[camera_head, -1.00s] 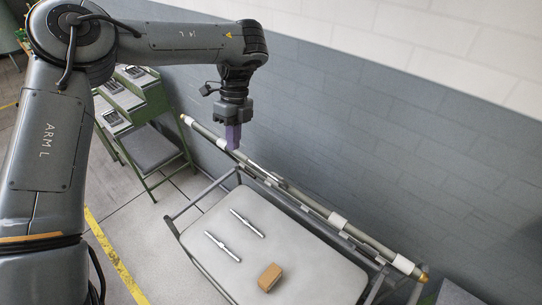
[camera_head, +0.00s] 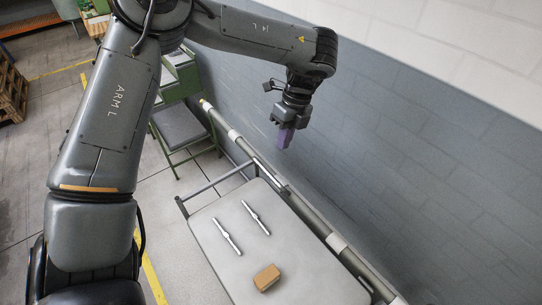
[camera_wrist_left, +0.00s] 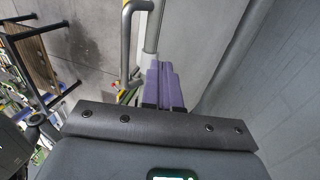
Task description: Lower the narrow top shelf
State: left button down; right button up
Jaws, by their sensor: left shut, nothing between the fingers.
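A wheeled-cart-like frame with a pale tray top (camera_head: 310,262) stands along the wall. A narrow strip along its back edge, by a long grey tube with white bands (camera_head: 337,243), may be the narrow top shelf; I cannot tell them apart clearly. My left gripper (camera_head: 285,138) has purple fingers, shut and empty, and appears above the tube near the wall. In the left wrist view its fingers (camera_wrist_left: 161,82) are together, with a grey bent rail (camera_wrist_left: 126,45) to their left. My right gripper is not in view.
Two metal tools (camera_head: 227,236) (camera_head: 256,217) and a small brown box (camera_head: 266,277) lie on the tray. A green-framed stand (camera_head: 182,126) is behind it. The grey wall (camera_head: 400,170) bounds the right side. Pallets (camera_head: 10,92) are far left.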

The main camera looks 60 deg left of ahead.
aim_at(271, 171)
pick_arm(q)
jog(key=s+f, duration=0.1)
jog(key=s+f+p, duration=0.1)
jog(key=s+f, duration=0.1)
jog(key=shift+d+f, duration=0.15)
jog(key=shift+d, duration=0.1)
jog(key=shift+s+d+f+p, duration=0.1)
jog(key=shift+s+f+p, duration=0.2)
jog(key=shift+s+p, duration=0.3)
jog(key=shift+s, duration=0.15)
jog(key=shift+f, duration=0.15)
